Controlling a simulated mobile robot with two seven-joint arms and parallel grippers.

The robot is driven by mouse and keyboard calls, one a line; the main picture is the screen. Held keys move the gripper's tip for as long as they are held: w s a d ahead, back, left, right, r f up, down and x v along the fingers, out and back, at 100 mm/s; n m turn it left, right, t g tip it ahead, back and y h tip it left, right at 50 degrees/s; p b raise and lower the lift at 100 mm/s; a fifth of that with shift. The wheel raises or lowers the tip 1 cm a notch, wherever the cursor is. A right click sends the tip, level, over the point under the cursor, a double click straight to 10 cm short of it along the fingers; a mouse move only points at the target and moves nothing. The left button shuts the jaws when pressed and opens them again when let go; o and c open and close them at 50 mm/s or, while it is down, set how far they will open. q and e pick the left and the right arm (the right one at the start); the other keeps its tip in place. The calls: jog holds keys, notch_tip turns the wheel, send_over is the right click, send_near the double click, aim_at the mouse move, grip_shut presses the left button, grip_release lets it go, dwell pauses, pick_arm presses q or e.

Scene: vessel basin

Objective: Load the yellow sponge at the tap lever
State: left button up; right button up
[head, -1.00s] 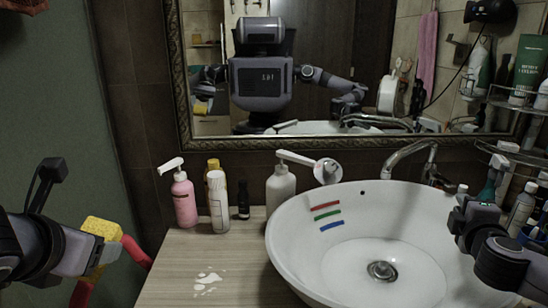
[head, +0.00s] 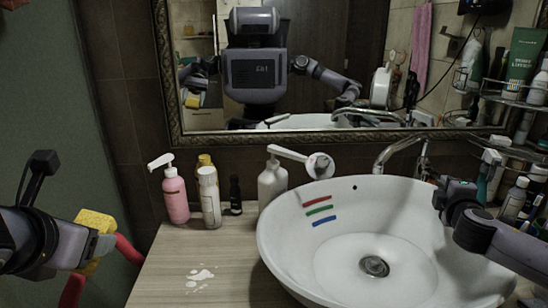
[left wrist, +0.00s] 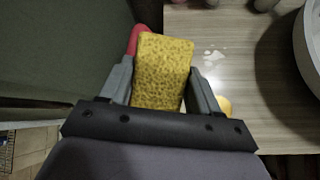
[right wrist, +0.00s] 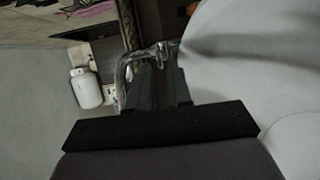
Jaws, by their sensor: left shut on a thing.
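The yellow sponge (head: 95,222) is held between the fingers of my left gripper (left wrist: 162,82), off the left edge of the counter. In the left wrist view the sponge (left wrist: 162,62) stands out beyond both fingertips. The chrome tap (head: 402,148) rises behind the basin's back rim; its lever is hard to make out. My right gripper (head: 440,196) is over the right part of the basin, just in front of the tap. In the right wrist view its fingers (right wrist: 162,88) are together and empty, with the tap (right wrist: 135,58) beyond them.
The white basin (head: 285,245) fills the counter's right. A pink pump bottle (head: 175,198), other bottles and a white pump bottle (head: 271,185) stand at the back. The wooden counter (head: 225,260) is clear in front, with white splashes. Red curved parts (head: 128,250) lie beside the sponge.

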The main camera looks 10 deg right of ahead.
aim_at(434, 175)
jog(key=shift+x, duration=2.65)
grip_shut()
